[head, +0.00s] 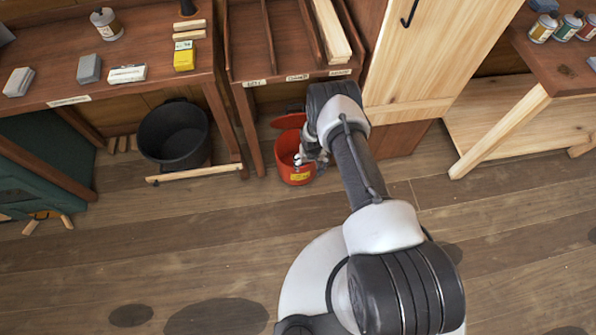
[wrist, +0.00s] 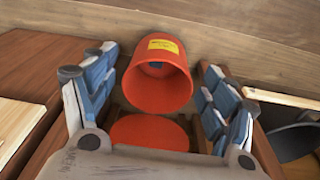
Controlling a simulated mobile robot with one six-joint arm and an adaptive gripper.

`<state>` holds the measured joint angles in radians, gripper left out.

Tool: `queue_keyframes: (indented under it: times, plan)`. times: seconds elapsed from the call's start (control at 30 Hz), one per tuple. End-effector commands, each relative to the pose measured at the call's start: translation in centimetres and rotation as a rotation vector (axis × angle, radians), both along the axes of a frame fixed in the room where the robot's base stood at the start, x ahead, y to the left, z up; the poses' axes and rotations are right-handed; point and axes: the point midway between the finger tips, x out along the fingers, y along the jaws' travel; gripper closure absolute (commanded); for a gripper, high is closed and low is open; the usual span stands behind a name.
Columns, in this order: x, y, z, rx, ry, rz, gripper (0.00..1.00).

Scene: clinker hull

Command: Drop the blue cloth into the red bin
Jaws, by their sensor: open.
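The red bin (head: 287,165) stands on the floor beneath the wooden bench, its lid (head: 289,121) raised behind it. In the wrist view the bin (wrist: 150,95) lies between my fingers, with the lid (wrist: 150,130) below it. My gripper (head: 312,156) is at the bin's right side and over its mouth in the head view. In the wrist view my gripper (wrist: 158,92) has its fingers wide apart with nothing between them. A small blue patch (wrist: 157,65) shows at the bin's mouth, below the yellow label. It may be the blue cloth; most of it is hidden.
A black bucket (head: 174,136) stands left of the bin behind a low wooden rail (head: 195,173). Bench legs flank the bin, and a pale wooden door (head: 420,60) stands to the right. The bench holds blocks and a bottle (head: 106,24). The front floor is clear.

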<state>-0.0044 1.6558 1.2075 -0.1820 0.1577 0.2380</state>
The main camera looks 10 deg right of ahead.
Motion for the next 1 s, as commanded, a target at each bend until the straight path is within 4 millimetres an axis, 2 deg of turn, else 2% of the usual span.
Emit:
queue_keyframes:
  times: [0.2, 0.4, 0.6, 1.0]
  plan:
    - [1.7, -0.1, 4.0, -0.004, -0.002, 0.002, 0.22]
    - [2.4, -0.2, 6.2, -0.007, -0.001, 0.004, 0.22]
    - [2.5, -0.2, 7.0, -0.006, 0.002, 0.004, 0.22]
    - [2.6, -0.2, 7.0, -0.006, 0.001, 0.004, 0.22]
